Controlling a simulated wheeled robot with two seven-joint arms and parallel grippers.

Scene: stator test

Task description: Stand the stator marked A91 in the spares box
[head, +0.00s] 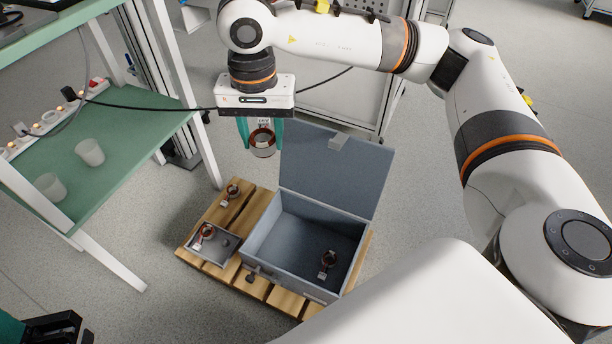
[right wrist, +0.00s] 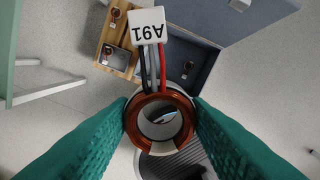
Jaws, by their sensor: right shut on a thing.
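The stator marked A91 (right wrist: 160,122) is a copper-wound ring with black, grey and red wires and a white tag. My right gripper (head: 262,137) is shut on it, with a teal finger on each side, and holds it in the air above and behind the pallet. The stator also shows in the head view (head: 263,146). The spares box appears to be the grey box (head: 262,262) with its lid (head: 335,170) open, on the wooden pallet; one stator (head: 328,262) is inside it. My left gripper (head: 50,330) shows only partly at the bottom left; its jaw state is unclear.
A small grey tray (head: 229,257) left of the box holds a stator (head: 204,234) and a small dark part. Another stator (head: 231,192) lies on the pallet (head: 222,217). A green-topped bench (head: 120,150) with two cups stands at the left. The box's left part is empty.

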